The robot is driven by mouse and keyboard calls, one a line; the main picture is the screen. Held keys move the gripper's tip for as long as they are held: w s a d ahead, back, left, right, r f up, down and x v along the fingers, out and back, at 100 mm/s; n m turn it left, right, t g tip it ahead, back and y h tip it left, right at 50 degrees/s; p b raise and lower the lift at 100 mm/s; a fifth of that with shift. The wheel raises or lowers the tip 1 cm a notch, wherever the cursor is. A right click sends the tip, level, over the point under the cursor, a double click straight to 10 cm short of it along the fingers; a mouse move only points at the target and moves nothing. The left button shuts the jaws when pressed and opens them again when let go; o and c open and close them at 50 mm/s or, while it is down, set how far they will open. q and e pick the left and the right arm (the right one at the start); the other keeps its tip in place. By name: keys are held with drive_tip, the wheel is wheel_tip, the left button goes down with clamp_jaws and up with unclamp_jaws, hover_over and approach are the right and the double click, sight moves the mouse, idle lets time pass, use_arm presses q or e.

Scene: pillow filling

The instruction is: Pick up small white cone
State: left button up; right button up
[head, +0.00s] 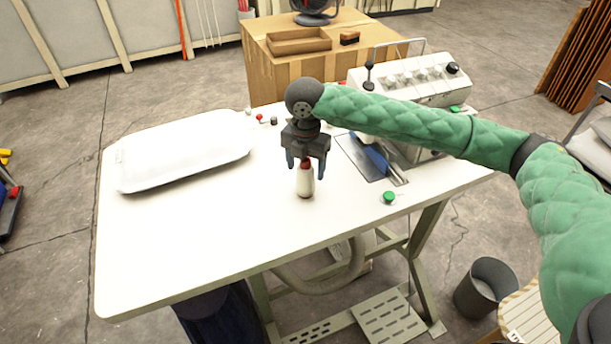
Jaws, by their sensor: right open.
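A small white cone (305,184) with a dark red top stands upright on the white table (210,240). My right gripper (306,172) points down right over the cone, with its blue-tipped fingers open on either side of the cone's top. I cannot tell whether a finger touches it. The gripper hides part of the cone's top. My left gripper is not in view.
A white pillow (185,152) lies on the table's left side. A white machine with knobs (415,80) stands at the back right, with a blue part (374,158) in front. A green button (389,197) sits right of the cone. The table's front left is clear.

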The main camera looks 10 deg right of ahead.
drive_tip(key=shift+f, duration=0.2)
drive_tip(key=c, duration=1.2)
drive_tip(key=shift+o, duration=0.2)
